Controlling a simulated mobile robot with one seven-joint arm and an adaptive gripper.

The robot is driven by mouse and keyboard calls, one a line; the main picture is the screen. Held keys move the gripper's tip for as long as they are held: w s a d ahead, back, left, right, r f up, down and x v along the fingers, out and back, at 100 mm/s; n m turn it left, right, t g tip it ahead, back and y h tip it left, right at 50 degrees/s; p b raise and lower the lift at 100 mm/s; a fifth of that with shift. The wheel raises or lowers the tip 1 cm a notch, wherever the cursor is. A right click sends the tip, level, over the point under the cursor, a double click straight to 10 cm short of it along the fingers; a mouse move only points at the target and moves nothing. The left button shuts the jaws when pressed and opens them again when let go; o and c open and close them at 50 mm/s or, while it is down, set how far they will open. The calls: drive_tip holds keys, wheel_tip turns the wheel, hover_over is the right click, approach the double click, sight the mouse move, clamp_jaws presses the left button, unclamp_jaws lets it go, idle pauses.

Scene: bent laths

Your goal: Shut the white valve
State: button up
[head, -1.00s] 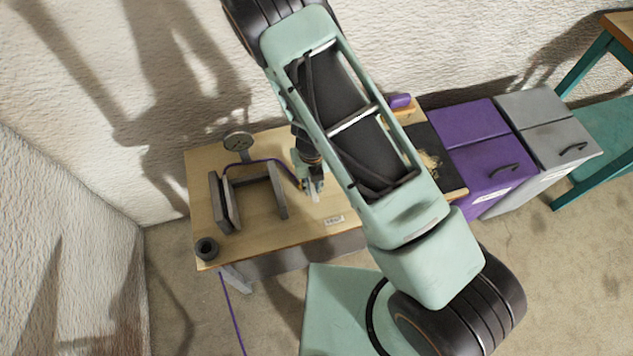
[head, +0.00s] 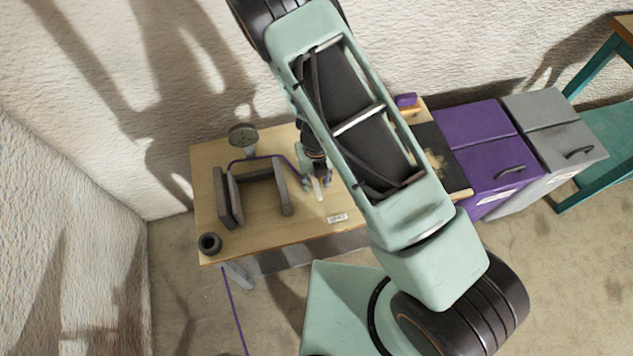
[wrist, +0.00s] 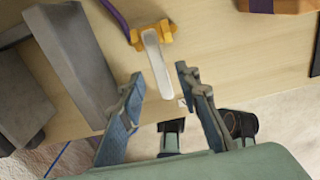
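The white valve is a white lever (wrist: 157,62) on a yellow-orange body (wrist: 135,38), with a purple hose running into the body. In the head view the white lever (head: 319,190) shows as a small pale strip on the wooden table. My gripper (wrist: 160,77) is open. In the wrist view its two blue-grey fingers lie either side of the lever's free end, with a gap on both sides. I cannot tell whether the fingertips are level with the lever or above it. In the head view my gripper (head: 317,180) is at the lever, and the valve body is mostly hidden.
Grey angled blocks (head: 229,197) stand left of the valve, with the hose passing over them. A round gauge (head: 243,138) stands behind and a dark cup (head: 209,244) sits at the front left corner. Purple (head: 478,140) and grey cabinets (head: 545,125) stand to the right.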

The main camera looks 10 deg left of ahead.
sight(316, 187)
wheel_tip(316, 187, up, 11)
idle(0.3)
drive_tip(key=shift+w, duration=0.1)
idle(0.4)
